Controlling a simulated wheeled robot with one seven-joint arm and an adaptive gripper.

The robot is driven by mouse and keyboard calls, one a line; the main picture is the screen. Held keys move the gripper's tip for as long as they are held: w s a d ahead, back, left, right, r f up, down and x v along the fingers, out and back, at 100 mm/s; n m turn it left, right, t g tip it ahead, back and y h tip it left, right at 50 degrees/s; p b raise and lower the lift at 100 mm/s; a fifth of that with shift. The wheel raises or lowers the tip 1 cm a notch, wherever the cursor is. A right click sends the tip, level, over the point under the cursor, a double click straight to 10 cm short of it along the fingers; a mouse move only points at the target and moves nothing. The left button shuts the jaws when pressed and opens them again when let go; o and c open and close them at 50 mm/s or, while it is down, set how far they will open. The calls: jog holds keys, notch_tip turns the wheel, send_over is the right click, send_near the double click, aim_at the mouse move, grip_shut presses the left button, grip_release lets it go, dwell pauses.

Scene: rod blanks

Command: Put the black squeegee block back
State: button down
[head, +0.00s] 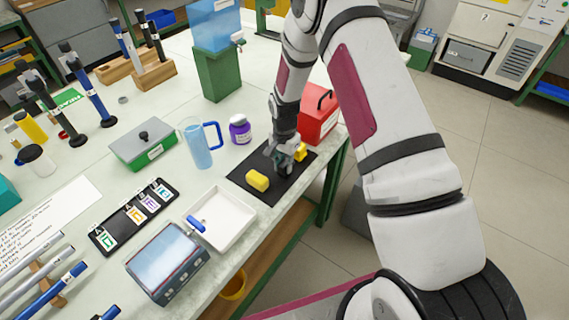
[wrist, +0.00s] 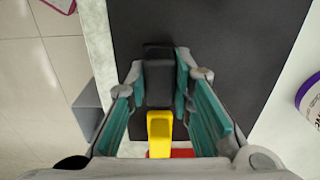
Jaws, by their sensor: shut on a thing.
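The black squeegee block (wrist: 158,88) sits between the teal finger pads of my gripper (wrist: 160,72) in the wrist view. My gripper is shut on it. In the head view my gripper (head: 287,165) is over the dark mat (head: 240,176) near the table's right edge, and the block is mostly hidden by the fingers. I cannot tell if it touches the mat. A yellow piece (wrist: 160,133) shows close to the block in the wrist view, and beside my gripper in the head view (head: 301,151); I cannot tell whether they are joined.
A yellow block (head: 257,181) lies on the mat's left part. A red box (head: 318,114) stands behind my gripper. A purple-lidded jar (head: 240,129), a blue-handled jug (head: 197,144) and a white tray (head: 222,218) stand near the mat. The floor is past the right edge.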

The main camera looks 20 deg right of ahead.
jog(key=c, duration=1.4)
grip_release()
notch_tip(320, 180, up, 12)
jog(key=b, duration=0.1)
notch_tip(320, 180, up, 12)
jog(key=n+t, duration=0.1)
jog(key=n, duration=0.1)
send_over(284, 163)
jog(key=s, duration=0.3)
jog(key=s+r+n+t, duration=0.2)
jog(key=s+r+n, duration=0.1)
jog(key=s+r, duration=0.5)
jog(key=s+r+n+t, duration=0.1)
jog(key=s+r+n, duration=0.1)
jog(key=s, duration=0.4)
jog(key=s+r+n, duration=0.2)
jog(key=s+r, duration=0.2)
jog(key=s, duration=0.2)
jog(key=s+r+n+t, duration=0.1)
jog(key=s+r, duration=0.2)
jog(key=s, duration=0.3)
jog(key=shift+d+r+n+t, duration=0.1)
jog(key=shift+r+n+t, duration=0.2)
jog(key=shift+r+n, duration=0.1)
